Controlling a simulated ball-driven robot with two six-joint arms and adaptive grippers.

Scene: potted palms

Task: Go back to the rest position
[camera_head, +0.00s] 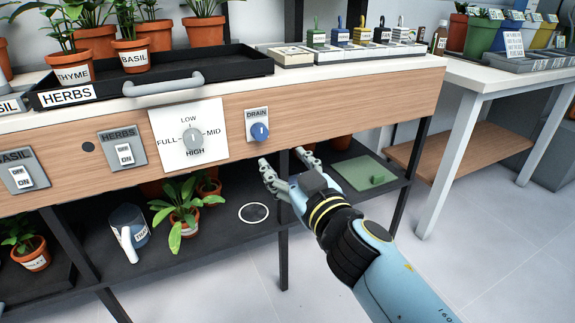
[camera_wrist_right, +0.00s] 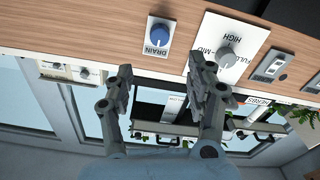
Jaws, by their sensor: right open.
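My right gripper (camera_head: 282,158) is open and empty, just below the front panel of the bench. Its two fingers are spread apart, and they also show in the right wrist view (camera_wrist_right: 158,76). The blue drain knob (camera_head: 260,131) sits on its plate on the wooden panel, just above and left of the fingertips, apart from them. In the right wrist view the drain knob (camera_wrist_right: 160,36) stands beyond the fingers, near the upper edge. My left gripper does not show in the head view.
A grey dial (camera_head: 193,142) and the herbs switch (camera_head: 124,154) are on the panel to the left. Below, the shelf holds a jug (camera_head: 130,232), potted plants (camera_head: 183,211) and a green tray (camera_head: 370,173). A black herbs tray (camera_head: 235,68) lies on the bench. Open floor is at right.

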